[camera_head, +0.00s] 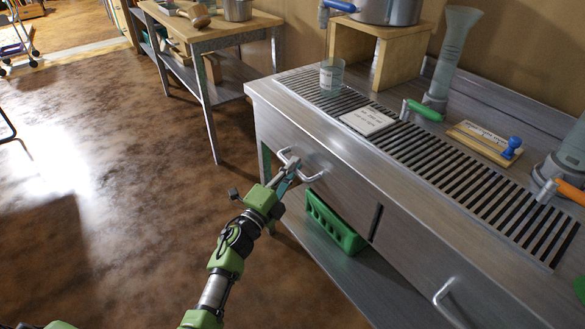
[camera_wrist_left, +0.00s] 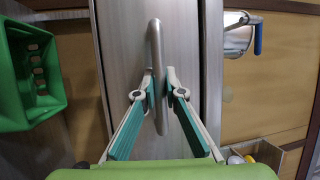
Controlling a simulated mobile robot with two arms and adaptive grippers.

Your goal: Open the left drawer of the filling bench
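The filling bench (camera_head: 262,95) is a grey metal counter with a slatted top on the right of the head view. Its left drawer (camera_head: 335,187) has a plain metal front that looks shut, with a bar handle (camera_head: 312,178). My left gripper (camera_head: 290,168) is at that handle. In the left wrist view the handle (camera_wrist_left: 153,40) runs between the two fingertips of my left gripper (camera_wrist_left: 160,78). The fingers stand apart on either side of it, with a gap at the right finger. My right gripper is not in view.
A green crate (camera_head: 333,225) sits on the shelf below the drawer. A second drawer handle (camera_head: 441,293) is at lower right. A glass (camera_head: 331,76) and a white card (camera_head: 367,120) are on the slats. The floor (camera_head: 110,190) left of the bench is clear.

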